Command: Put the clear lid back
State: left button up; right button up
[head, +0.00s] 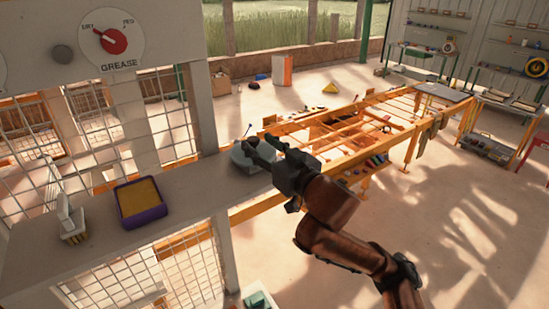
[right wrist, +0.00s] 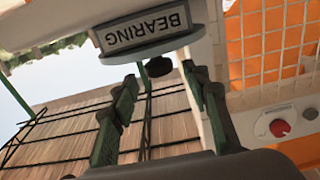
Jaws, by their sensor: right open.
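My right gripper (head: 258,145) is open at the far end of the grey ledge, over a pale round thing (head: 242,162) that it partly covers. I cannot tell whether this is the clear lid. In the right wrist view, the open fingers of my right gripper (right wrist: 162,88) are apart with nothing between them. Beyond the fingertips is a pale round-edged part (right wrist: 150,54) with an upside-down BEARING plate (right wrist: 146,28). A dark rounded knob (right wrist: 158,67) shows just below its rim. No clear lid can be made out for certain. My left gripper is not in view.
A purple tray with a yellow inside (head: 140,203) and a small white, yellow-striped thing (head: 73,228) stand on the ledge (head: 195,195). The GREASE dial (head: 111,40) is on the panel above. An orange frame table (head: 375,135) stands behind my arm.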

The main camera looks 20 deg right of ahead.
jog(key=v, duration=0.4)
jog(key=shift+s+d+b, duration=0.15)
jog(key=shift+s+b, duration=0.15)
jog(key=shift+b, duration=0.05)
jog(key=b+v, duration=0.3)
jog(key=b, duration=0.2)
jog(key=shift+s, duration=0.2)
jog(key=shift+d, duration=0.1)
